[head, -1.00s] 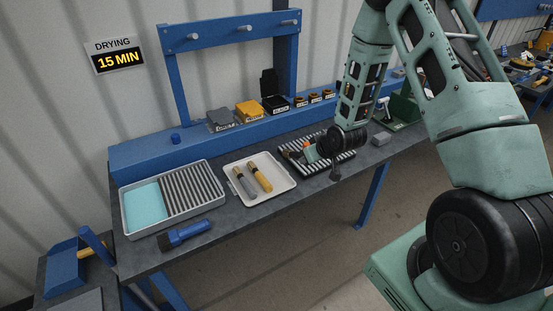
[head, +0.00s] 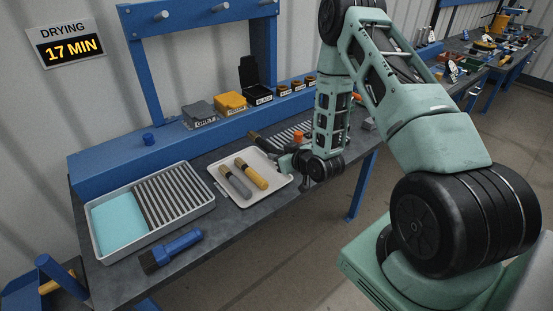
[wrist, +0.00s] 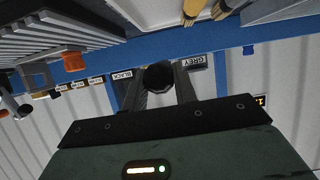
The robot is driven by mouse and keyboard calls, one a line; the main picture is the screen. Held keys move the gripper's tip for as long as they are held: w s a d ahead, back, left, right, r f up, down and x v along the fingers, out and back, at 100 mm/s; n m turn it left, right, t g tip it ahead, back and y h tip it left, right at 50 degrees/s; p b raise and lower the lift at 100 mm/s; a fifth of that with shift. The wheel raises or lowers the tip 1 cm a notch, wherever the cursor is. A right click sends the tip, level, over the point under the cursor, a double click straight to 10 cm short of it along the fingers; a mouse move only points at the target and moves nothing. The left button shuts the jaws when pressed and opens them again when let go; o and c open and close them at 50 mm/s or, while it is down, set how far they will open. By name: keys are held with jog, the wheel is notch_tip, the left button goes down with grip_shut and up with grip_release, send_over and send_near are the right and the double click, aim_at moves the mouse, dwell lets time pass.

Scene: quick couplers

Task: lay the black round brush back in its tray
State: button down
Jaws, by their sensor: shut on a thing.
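My gripper (wrist: 160,90) is shut on the black round brush (wrist: 158,75), whose dark round end faces the wrist camera between the fingers. In the head view the dark brush (head: 258,140) sticks out to the left of my gripper (head: 282,152), above the bench. The white tray (head: 222,194) is just left of and in front of my gripper. It holds a grey-handled brush (head: 236,184) and a yellow-handled brush (head: 252,174) side by side. My wrist and forearm hide part of the bench to the right.
Labelled boxes (head: 230,102) line the blue shelf.

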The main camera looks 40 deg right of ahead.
aim_at(279, 180)
dwell(0.4)
jog(key=shift+s+f+b, duration=0.1)
jog(key=shift+f+b, duration=0.15)
jog(key=shift+b, duration=0.25)
notch_tip(279, 180, down, 7)
jog(key=b, duration=0.6)
jog(key=shift+f+b, duration=0.7)
jog(key=shift+b, duration=0.1)
jog(key=c, duration=1)
grip_release()
jog(key=shift+c, duration=0.2)
